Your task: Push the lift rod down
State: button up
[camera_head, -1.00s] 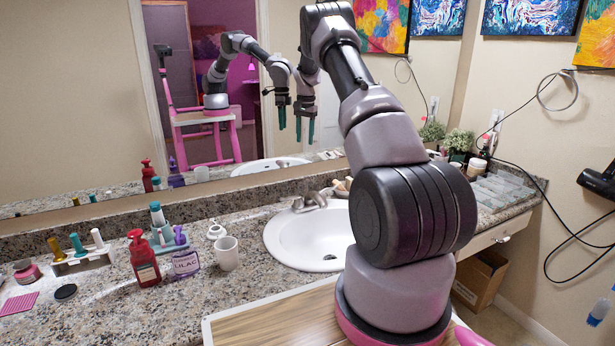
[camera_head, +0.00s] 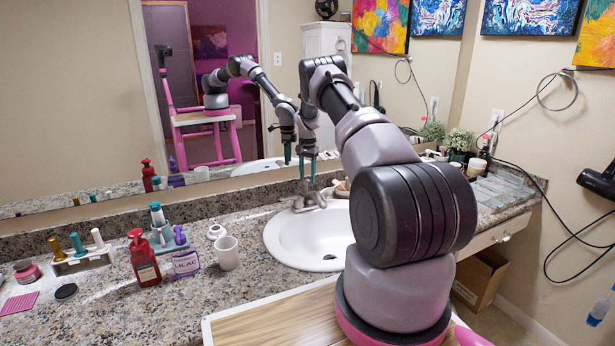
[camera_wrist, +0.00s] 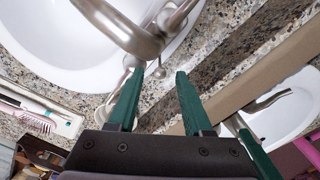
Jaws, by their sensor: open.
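The sink faucet (camera_head: 310,199) is silver metal and stands at the back rim of the white basin. Its curved spout (camera_wrist: 125,28) fills the top of the wrist view. A small round metal knob (camera_wrist: 158,73), which looks like the top of the lift rod, shows behind the spout; how far the rod stands up cannot be told. My gripper (camera_head: 307,178) points down just above the back of the faucet. In the wrist view its two green fingers (camera_wrist: 160,71) are apart, with the knob seen between their tips. Whether they touch anything is unclear.
A wide mirror (camera_head: 80,120) rises behind the counter, close to my gripper, and reflects my arm. The white basin (camera_head: 285,243) is empty. Left of it stand a white cup (camera_head: 227,253), a red pump bottle (camera_head: 143,258) and a purple lilac bottle (camera_head: 186,264).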

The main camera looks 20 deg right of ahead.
jog(key=shift+f, duration=0.2)
jog(key=shift+c, duration=0.3)
grip_shut()
dwell(1.1)
